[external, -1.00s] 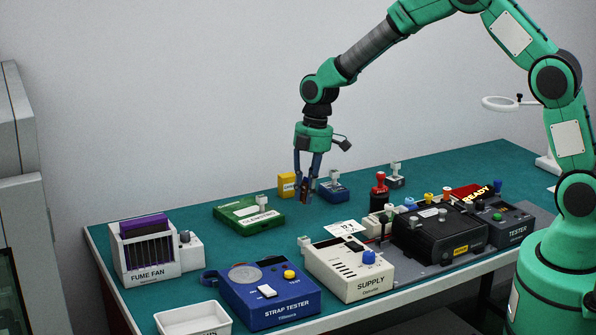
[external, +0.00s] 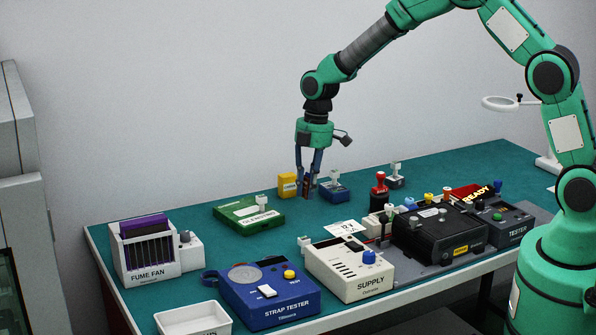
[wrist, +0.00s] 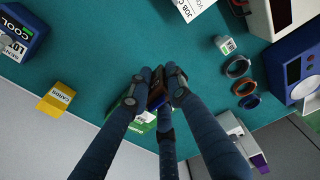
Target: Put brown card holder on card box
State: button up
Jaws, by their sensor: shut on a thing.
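The brown card holder (external: 306,187) is held upright between the fingertips of my gripper (external: 308,183). In the wrist view the holder (wrist: 156,92) shows as a small brown block between the fingertips (wrist: 157,88), partly covered by them. The yellow card box (external: 287,185), lettered CARDS, stands on the bench just left of the holder in the external view. In the wrist view the box (wrist: 56,99) lies left of the gripper, with clear green bench between them.
A blue device (external: 334,191) stands close to the right of my gripper. A green box (external: 248,215) lies to the front left. A supply unit (external: 350,268), strap tester (external: 268,296) and fume fan (external: 150,250) line the front. The back left of the bench top is bare.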

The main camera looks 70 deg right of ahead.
jog(key=s+d+r+m+g+h+p, duration=0.1)
jog(key=s+d+p, duration=0.1)
jog(key=d+p, duration=0.7)
jog(key=shift+s+d+r, duration=0.15)
jog(key=shift+d+r, duration=0.25)
jog(key=shift+d, duration=2.8)
send_over(288, 176)
jog(key=shift+d+f+p, duration=0.2)
jog(key=shift+f+p, duration=0.25)
jog(key=shift+f, duration=0.3)
jog(key=shift+f, duration=0.1)
jog(key=shift+f, duration=1.65)
jog(key=shift+f, duration=0.15)
